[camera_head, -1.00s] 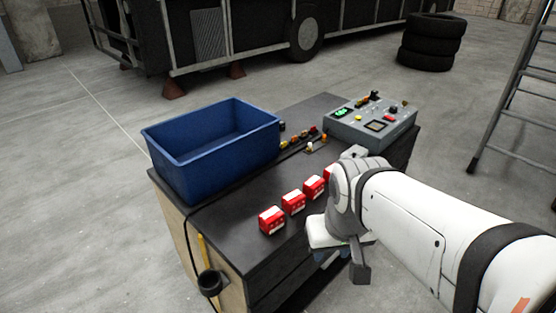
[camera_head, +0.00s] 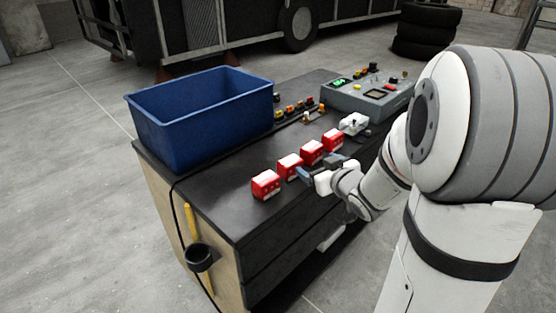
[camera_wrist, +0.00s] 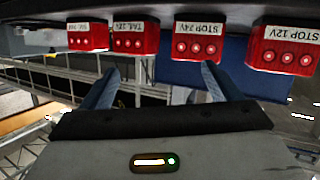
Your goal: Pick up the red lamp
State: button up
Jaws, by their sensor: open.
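Several red lamps with white tops stand in a row on the dark bench top: a nearest one (camera_head: 265,185), a second (camera_head: 290,167), a third (camera_head: 312,152) and a farthest (camera_head: 332,140). In the wrist view they line the upper part, with labels upside down; one seems to read STOP 12V (camera_wrist: 285,48), another STOP 24V (camera_wrist: 196,48). My gripper (camera_head: 319,168) is open and empty at the right side of the row, close to the second and third lamps. Its two blue fingers (camera_wrist: 160,75) are spread; no lamp is between them. Contact cannot be told.
A blue bin (camera_head: 205,118) stands at the bench's back left. A grey control box (camera_head: 365,100) is at the far end, with small coloured parts (camera_head: 297,107) between them. A white item (camera_head: 354,123) lies beyond the row.

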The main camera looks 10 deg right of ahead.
aim_at(290, 164)
jog(key=f+y+b, duration=0.1)
jog(key=a+f+n+y, duration=0.1)
jog(key=y, duration=0.1)
jog(key=shift+a+f+t+b, duration=0.2)
jog(key=shift+f+t+b, duration=0.15)
jog(key=shift+f+t, duration=0.05)
jog(key=y, duration=0.1)
jog(key=a+n+y+b, duration=0.1)
jog(key=y, duration=0.1)
jog(key=shift+s+a+f, duration=0.15)
jog(key=shift+s+a, duration=0.1)
jog(key=shift+t, duration=0.3)
jog(key=x, duration=0.7)
jog(key=shift+w, duration=0.1)
jog(key=c, duration=1.1)
